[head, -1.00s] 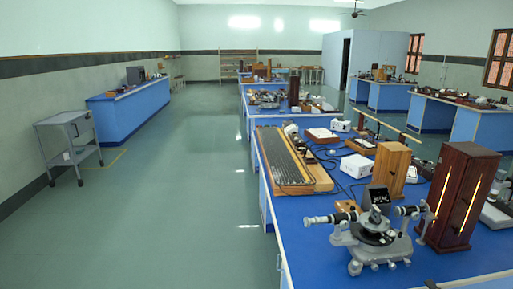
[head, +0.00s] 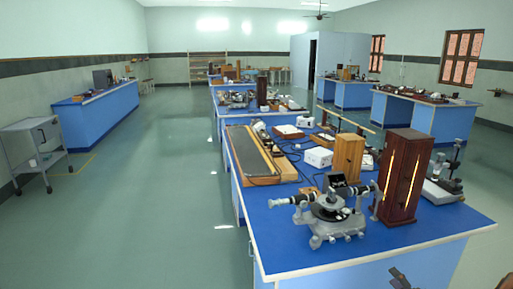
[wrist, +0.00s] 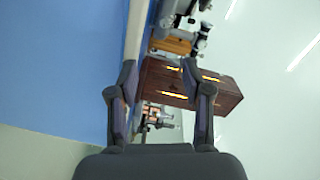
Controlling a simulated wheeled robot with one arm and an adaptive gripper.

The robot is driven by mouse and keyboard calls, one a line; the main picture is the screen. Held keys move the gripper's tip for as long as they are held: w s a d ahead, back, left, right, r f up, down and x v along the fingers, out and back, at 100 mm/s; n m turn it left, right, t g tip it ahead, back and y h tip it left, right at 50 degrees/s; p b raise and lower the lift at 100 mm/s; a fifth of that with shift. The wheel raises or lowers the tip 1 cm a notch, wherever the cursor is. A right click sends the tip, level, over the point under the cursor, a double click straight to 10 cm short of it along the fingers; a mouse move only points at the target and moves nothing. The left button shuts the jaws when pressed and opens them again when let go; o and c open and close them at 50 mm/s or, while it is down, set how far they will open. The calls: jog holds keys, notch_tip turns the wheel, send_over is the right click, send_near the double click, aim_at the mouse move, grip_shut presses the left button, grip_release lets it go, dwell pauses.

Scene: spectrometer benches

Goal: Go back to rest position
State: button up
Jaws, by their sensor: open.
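My gripper (wrist: 159,66) shows in the wrist view with its two dark fingers spread apart and nothing between them. A dark piece at the bottom edge of the head view, in front of the near bench end, looks like part of my gripper. The blue-topped bench (head: 270,250) carries a grey spectrometer (head: 328,218) near its front end. A dark red wooden lamp box (head: 402,175) with glowing slits stands to its right. In the wrist view the lamp box (wrist: 228,95) appears sideways, beyond the fingers and apart from them.
A grey trolley (head: 35,150) stands by the left wall near a blue side bench (head: 110,105). An open floor aisle (head: 150,190) runs between them and the bench row. A light wooden box (head: 348,157) and a white box (head: 318,157) stand on the near bench.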

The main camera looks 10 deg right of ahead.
jog(key=w+a+r+n+g+h, duration=0.3)
jog(key=w+a+r+n+g, duration=0.25)
jog(key=a+r+g, duration=0.35)
jog(key=s+a+r+n+g, duration=0.35)
jog(key=s+a+r, duration=0.25)
jog(key=s+a, duration=0.4)
jog(key=s+a+r+n+g+y, duration=0.1)
jog(key=s+a+r+n+g, duration=0.1)
jog(key=s+a, duration=1)
jog(key=s+a+r+n+g+y, duration=0.2)
jog(key=s+a+r+n+g, duration=0.1)
jog(key=s+a, duration=0.9)
jog(key=s+g, duration=0.1)
jog(key=s, duration=0.2)
jog(key=shift+n+g, duration=0.35)
jog(key=shift+n, duration=0.05)
jog(key=shift+w+f, duration=0.1)
